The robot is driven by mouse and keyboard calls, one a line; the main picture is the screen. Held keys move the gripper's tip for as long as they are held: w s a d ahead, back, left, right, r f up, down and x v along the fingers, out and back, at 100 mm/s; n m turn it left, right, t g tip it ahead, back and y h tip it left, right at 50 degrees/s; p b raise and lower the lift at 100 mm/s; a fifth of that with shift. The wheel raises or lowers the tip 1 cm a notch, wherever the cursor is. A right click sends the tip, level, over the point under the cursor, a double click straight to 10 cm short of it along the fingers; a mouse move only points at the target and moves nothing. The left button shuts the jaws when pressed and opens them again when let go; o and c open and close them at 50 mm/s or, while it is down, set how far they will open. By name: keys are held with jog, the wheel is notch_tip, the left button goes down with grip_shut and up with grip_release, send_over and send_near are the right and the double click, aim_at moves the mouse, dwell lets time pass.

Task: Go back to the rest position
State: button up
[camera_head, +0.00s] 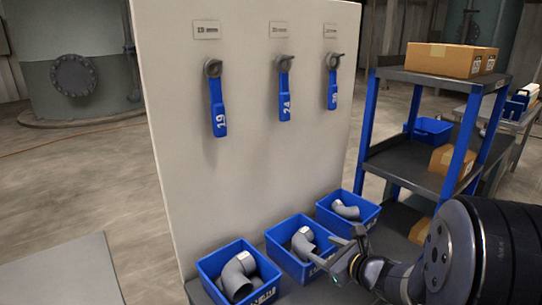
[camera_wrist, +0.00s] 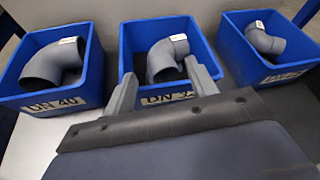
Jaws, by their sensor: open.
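My gripper (camera_wrist: 162,90) is open and empty in the wrist view. Its two fingers point toward the front of the middle blue bin (camera_wrist: 130,50), labelled DN 32 or similar, partly hidden by the fingers. In the head view my gripper (camera_head: 345,250) is at the lower right, in front of the bins. A grey pipe elbow (camera_wrist: 166,60) lies in the middle bin, apart from the fingers.
The left bin (camera_head: 205,268), marked DN 40, and the right bin (camera_head: 367,220) each hold a grey elbow. Behind them stands a pale panel (camera_head: 250,170) with three blue-handled valves. A blue-and-grey shelf rack (camera_head: 405,165) with cartons stands right, close to my arm.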

aim_at(301, 241)
jog(key=b+x, duration=0.1)
jog(key=x, duration=0.8)
jog(key=shift+f+b, duration=0.2)
jog(key=shift+b, duration=0.1)
jog(key=shift+s+f, duration=0.15)
